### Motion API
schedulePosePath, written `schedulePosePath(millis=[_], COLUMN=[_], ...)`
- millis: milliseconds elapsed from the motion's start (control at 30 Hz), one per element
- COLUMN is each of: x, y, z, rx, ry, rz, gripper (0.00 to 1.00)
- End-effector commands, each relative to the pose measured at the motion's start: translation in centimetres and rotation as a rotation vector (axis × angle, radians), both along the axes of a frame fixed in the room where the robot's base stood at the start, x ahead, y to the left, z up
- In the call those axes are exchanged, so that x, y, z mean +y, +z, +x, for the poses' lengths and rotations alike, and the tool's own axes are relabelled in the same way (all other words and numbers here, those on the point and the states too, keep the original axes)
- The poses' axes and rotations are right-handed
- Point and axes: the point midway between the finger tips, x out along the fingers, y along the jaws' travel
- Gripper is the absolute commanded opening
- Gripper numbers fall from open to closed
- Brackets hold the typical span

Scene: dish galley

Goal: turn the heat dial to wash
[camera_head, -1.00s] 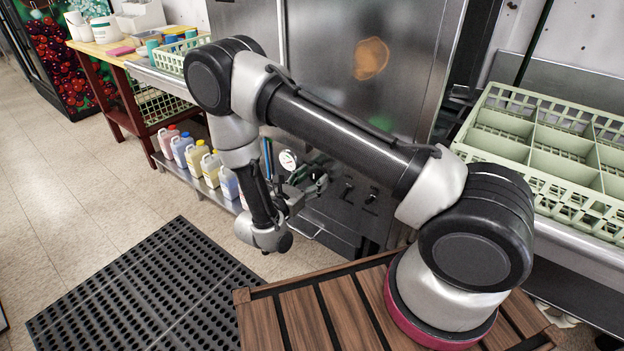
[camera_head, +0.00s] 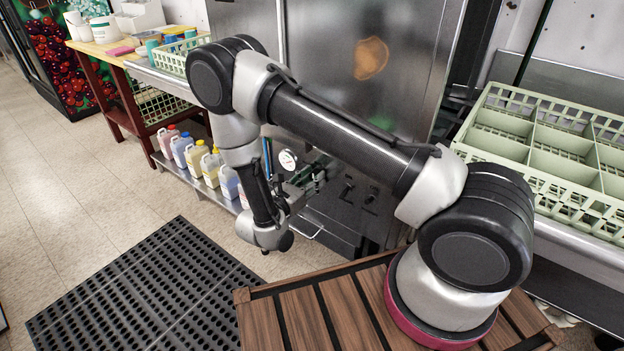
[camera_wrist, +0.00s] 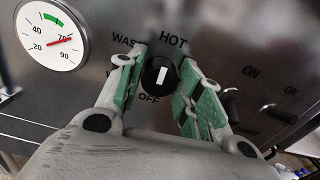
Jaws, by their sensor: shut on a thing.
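The heat dial (camera_wrist: 159,74) is a round black knob with a white line, on a steel panel in the wrist view. The white line runs nearly upright, leaning slightly toward HOT at the top and OFF at the bottom. I cannot tell which end is the pointer. WASH (camera_wrist: 127,40) is printed at the upper left, and another label at the left is mostly hidden by a finger. My gripper (camera_wrist: 162,60) has its green-padded fingers on both sides of the dial, shut on it. In the head view my gripper (camera_head: 308,182) is at the machine's front, and the dial is hidden.
A round gauge (camera_wrist: 52,36) with a red needle is left of the dial; more black knobs (camera_wrist: 230,106) are to its right. Jugs (camera_head: 210,166) stand on a low shelf. A green rack (camera_head: 553,150) is at the right. A black mat (camera_head: 150,295) lies on the floor.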

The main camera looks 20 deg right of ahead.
Motion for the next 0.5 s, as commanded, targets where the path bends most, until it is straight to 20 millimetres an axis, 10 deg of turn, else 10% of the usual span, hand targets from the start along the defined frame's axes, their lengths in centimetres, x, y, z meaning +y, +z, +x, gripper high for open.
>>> schedulePosePath(millis=[500], x=[0.11], y=[-0.05], z=[0.15], rx=[0.344], ry=[0.0], rz=[-0.251], gripper=[0.12])
